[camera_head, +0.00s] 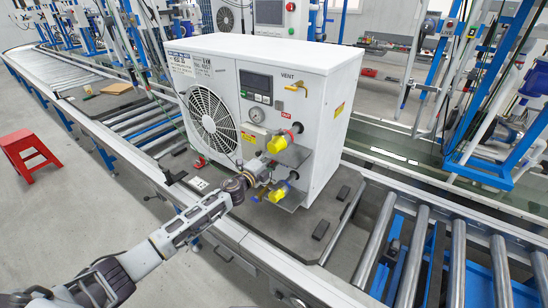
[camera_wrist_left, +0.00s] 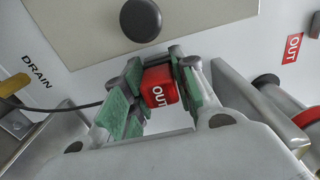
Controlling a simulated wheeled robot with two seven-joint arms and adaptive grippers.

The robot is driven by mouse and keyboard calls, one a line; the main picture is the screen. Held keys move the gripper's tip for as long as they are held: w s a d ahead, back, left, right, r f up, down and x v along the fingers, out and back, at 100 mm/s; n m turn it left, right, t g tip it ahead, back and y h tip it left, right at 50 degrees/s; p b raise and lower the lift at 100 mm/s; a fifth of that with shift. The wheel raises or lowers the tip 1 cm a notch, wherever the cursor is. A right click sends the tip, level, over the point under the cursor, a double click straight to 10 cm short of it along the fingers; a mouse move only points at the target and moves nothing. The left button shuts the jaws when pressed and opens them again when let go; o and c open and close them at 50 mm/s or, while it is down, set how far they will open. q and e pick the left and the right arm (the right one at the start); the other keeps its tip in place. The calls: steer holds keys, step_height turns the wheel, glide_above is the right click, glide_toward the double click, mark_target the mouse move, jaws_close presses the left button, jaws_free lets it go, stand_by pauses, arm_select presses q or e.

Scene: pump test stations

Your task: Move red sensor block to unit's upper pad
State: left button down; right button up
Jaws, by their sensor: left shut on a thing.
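The red sensor block (camera_wrist_left: 160,87), marked OUT in white, sits between the green-padded fingers of my left gripper (camera_wrist_left: 158,92) in the left wrist view. The gripper is shut on it. Just above the block, a dark piece (camera_wrist_left: 140,19) lies over a grey-beige plate (camera_wrist_left: 85,22) on the white unit; I cannot tell whether the block touches it. In the head view, my left gripper (camera_head: 260,172) is at the lower front of the white unit (camera_head: 318,85), beside its pipe fittings. The block is not clearly distinguishable there. My right gripper is not in view.
A yellow-capped fitting (camera_head: 277,193) sticks out close to my left gripper. A red ring (camera_wrist_left: 307,117) on the OUT pipe is at right in the wrist view. A dark cable (camera_wrist_left: 65,109) runs from the left. Conveyor rollers (camera_head: 415,255) lie at the right.

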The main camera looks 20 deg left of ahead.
arm_select(q)
steer(key=shift+s+a, duration=0.2)
steer(key=shift+s, duration=0.2)
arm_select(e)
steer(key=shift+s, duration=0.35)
arm_select(q)
steer(key=shift+s+a, duration=0.1)
steer(key=shift+s, duration=0.25)
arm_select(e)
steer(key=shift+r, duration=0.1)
arm_select(q)
steer(key=shift+s+a, duration=0.1)
steer(key=shift+s, duration=0.2)
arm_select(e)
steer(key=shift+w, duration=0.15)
arm_select(q)
steer(key=shift+s+a, duration=0.15)
steer(key=shift+s, duration=0.1)
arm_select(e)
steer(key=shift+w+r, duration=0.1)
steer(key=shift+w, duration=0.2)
arm_select(q)
steer(key=shift+s, duration=0.2)
steer(key=shift+v, duration=0.9)
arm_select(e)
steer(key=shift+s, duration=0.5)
arm_select(q)
steer(key=shift+s+a, duration=0.15)
steer(key=shift+s, duration=0.1)
